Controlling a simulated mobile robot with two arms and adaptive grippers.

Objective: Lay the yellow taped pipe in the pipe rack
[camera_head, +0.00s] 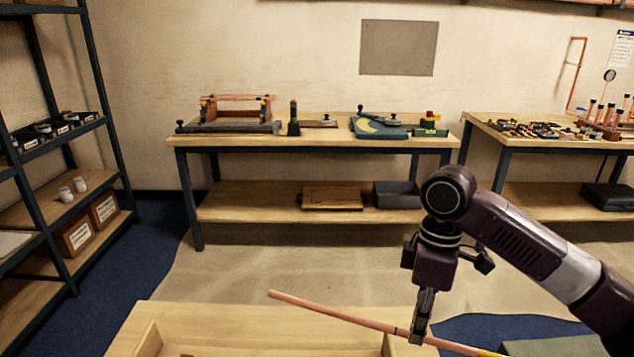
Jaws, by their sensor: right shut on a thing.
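My right gripper (420,330) points down in the lower right of the head view. It is shut on a long copper pipe (350,316). The pipe slants from its free end at the left down to the right. A dark band shows near the fingers and yellow tape (455,347) to the right of them. The pipe's right part runs out of the frame. The pipe is over the right part of a light wooden piece with raised side walls (215,317) at the bottom edge. I cannot tell whether this is the pipe rack. My left gripper is not in view.
A workbench (350,143) at the back wall holds a wooden fixture (237,108) with a copper pipe across it and several tools. A second bench (545,141) at the right carries small parts. A shelf unit (112,100) stands left. Open floor lies between.

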